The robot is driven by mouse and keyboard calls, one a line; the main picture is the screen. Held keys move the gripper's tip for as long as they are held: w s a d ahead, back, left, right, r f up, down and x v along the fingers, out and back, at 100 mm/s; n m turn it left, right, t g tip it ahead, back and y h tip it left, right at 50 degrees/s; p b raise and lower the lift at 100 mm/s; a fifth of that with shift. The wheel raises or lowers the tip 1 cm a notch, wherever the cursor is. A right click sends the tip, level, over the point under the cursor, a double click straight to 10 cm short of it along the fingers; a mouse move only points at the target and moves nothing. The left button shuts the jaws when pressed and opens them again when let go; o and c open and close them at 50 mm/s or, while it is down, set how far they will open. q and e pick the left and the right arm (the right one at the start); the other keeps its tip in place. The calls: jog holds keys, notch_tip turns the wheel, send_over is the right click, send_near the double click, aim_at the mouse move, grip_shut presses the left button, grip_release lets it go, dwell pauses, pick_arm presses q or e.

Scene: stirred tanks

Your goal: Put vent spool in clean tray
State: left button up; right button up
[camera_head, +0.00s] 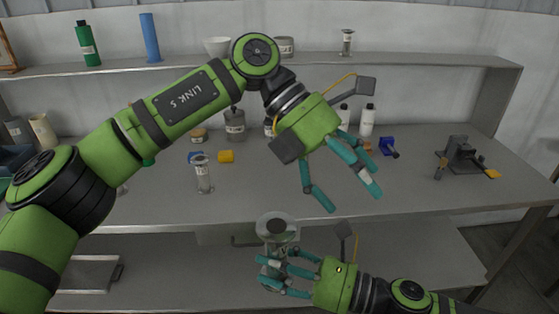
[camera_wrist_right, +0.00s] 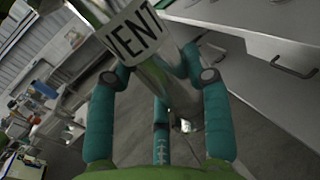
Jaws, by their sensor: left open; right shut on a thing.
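The vent spool (camera_head: 278,226) is a shiny cylinder with a round flange at its top, in front of the bench edge in the head view. In the right wrist view the vent spool (camera_wrist_right: 158,72) shows a white label reading VENT. My right gripper (camera_head: 272,270) is shut around the spool's body, and its teal fingers also show in the right wrist view (camera_wrist_right: 160,100). My left gripper (camera_head: 348,196) is open and empty above the bench front, up and right of the spool. A metal tray (camera_head: 92,272) lies on the lower shelf at left; I cannot tell whether it is the clean tray.
A small labelled cylinder (camera_head: 204,175) and a yellow piece (camera_head: 226,156) stand on the bench. White bottles (camera_head: 367,120), a blue piece (camera_head: 388,147) and a dark fixture (camera_head: 462,153) are at right. The bench front right of my left gripper is clear. A shelf (camera_head: 420,62) runs along the back.

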aim_at(279, 226)
pick_arm(q)
jog(key=a+r+m+t+y, duration=0.2)
jog(key=a+r+t+y, duration=0.25)
jog(key=a+y, duration=0.45)
jog(key=shift+t+h, duration=0.45)
jog(key=shift+h, duration=0.05)
jog(key=f, duration=0.4)
jog(key=a+f, duration=0.1)
jog(key=f, duration=0.7)
jog(key=shift+a+f, duration=0.2)
jog(key=shift+f, duration=0.2)
jog(key=shift+s, duration=0.1)
jog(key=c, duration=1.4)
jog(key=shift+c, duration=0.6)
pick_arm(e)
jog(key=o, duration=1.4)
